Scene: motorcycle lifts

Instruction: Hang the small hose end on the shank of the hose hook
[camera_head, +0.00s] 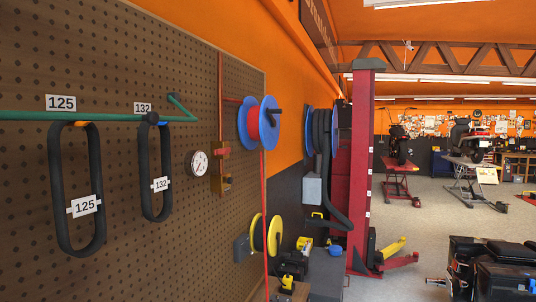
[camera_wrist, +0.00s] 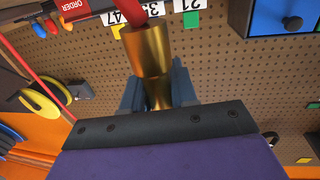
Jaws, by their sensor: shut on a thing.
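In the wrist view, a brass hose end (camera_wrist: 148,52) stands between the two grey-blue fingers of my gripper (camera_wrist: 158,92). The fingers are shut on it. A red piece (camera_wrist: 134,13) meets its outer end at the top of the picture. My gripper is not in the head view. I cannot make out the hose hook or its shank for certain in either view.
The pegboard (camera_head: 110,60) fills the left, with a green bar (camera_head: 100,117) and black loops labelled 125 (camera_head: 58,200) and 132 (camera_head: 146,185). A blue-flanged red reel (camera_head: 270,123), a yellow reel (camera_head: 258,235) and a red lift post (camera_head: 362,170) stand beyond.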

